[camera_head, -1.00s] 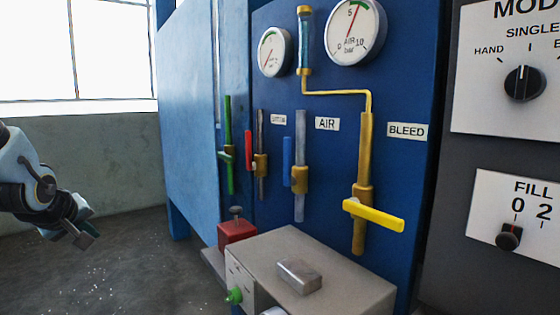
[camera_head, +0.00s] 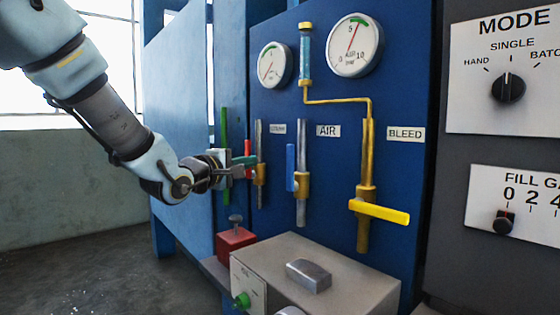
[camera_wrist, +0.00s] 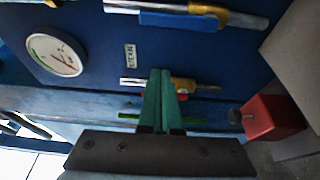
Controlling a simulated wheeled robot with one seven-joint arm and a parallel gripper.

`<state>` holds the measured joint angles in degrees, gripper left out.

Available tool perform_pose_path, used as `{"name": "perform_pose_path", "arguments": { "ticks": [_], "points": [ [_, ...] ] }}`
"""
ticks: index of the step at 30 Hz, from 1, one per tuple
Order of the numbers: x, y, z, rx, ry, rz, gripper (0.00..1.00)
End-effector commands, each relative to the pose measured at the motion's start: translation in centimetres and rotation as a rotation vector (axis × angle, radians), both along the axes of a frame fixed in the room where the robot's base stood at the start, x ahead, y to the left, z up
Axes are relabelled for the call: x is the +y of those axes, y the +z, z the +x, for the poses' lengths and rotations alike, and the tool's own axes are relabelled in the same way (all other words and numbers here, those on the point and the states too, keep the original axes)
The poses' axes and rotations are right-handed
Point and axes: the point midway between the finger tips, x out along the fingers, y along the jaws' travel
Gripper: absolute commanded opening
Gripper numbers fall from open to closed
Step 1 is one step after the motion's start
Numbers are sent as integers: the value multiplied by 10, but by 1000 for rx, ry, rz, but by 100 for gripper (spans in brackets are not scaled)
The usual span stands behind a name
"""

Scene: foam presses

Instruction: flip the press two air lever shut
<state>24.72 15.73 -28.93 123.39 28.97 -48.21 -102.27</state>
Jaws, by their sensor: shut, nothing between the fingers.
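The blue air lever (camera_head: 290,167) stands upright along its grey pipe (camera_head: 301,137), left of it, below the AIR label (camera_head: 328,131). In the wrist view the blue lever (camera_wrist: 180,20) lies along its pipe at the top. My gripper (camera_head: 251,166) is shut and empty, left of the air lever and apart from it. In the wrist view its green fingertips (camera_wrist: 160,75) are together, in front of the neighbouring red lever (camera_wrist: 182,97), which they partly hide. I cannot tell whether they touch it.
A yellow bleed lever (camera_head: 380,212) lies crosswise at the right. A green pipe (camera_head: 225,126) stands behind my gripper. A red block with a knob (camera_head: 235,240) and a grey box (camera_head: 340,265) stand below. Two gauges hang above. The space before the air lever is clear.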

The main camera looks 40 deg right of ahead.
Motion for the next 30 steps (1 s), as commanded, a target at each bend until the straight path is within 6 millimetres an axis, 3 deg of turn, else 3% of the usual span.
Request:
{"name": "perform_pose_path", "arguments": {
  "ticks": [7,20,30],
  "points": [
    [-19,1,5,1,-2,0,0],
    [-96,2,27,0,-1,1,0],
    [-94,1,-9,0,0,2,0]
  ]
}}
